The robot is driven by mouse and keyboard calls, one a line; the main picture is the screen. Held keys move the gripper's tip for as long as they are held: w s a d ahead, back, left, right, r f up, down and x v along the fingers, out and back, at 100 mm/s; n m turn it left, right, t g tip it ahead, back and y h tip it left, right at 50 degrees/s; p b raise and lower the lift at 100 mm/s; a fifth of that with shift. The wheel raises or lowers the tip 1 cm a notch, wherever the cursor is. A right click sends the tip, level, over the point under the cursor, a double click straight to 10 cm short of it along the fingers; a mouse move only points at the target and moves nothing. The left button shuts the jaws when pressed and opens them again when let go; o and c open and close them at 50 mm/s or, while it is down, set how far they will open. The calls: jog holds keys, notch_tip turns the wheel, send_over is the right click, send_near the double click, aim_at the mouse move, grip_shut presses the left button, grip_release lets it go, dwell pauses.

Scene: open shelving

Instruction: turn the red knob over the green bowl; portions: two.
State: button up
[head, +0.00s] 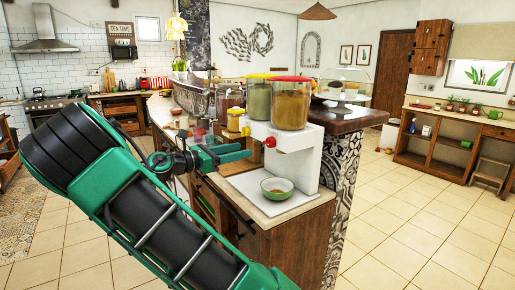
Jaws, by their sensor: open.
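A white dispenser (296,141) stands on the wooden counter and carries several clear canisters. The red knob (270,142) sits on its front face, below the canister with the red lid (291,104). The green bowl (277,188) stands upright on the dispenser's base, below and slightly right of the knob. My gripper (245,151) is open and empty, with its green fingers just left of the red knob. A small gap seems to show between the fingertips and the knob; whether they touch is hard to tell.
The wooden counter (262,238) ends at a front edge under the bowl. Tiled floor (400,225) is free to the right.

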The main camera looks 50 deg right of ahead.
aim_at(269, 143)
jog(key=x, duration=1)
jog(key=shift+d, duration=0.3)
jog(key=shift+s+r, duration=0.1)
jog(key=shift+s, duration=0.05)
jog(key=shift+c, duration=0.3)
jog(key=c, duration=1)
jog(key=shift+a, duration=0.35)
jog(key=shift+d, duration=0.15)
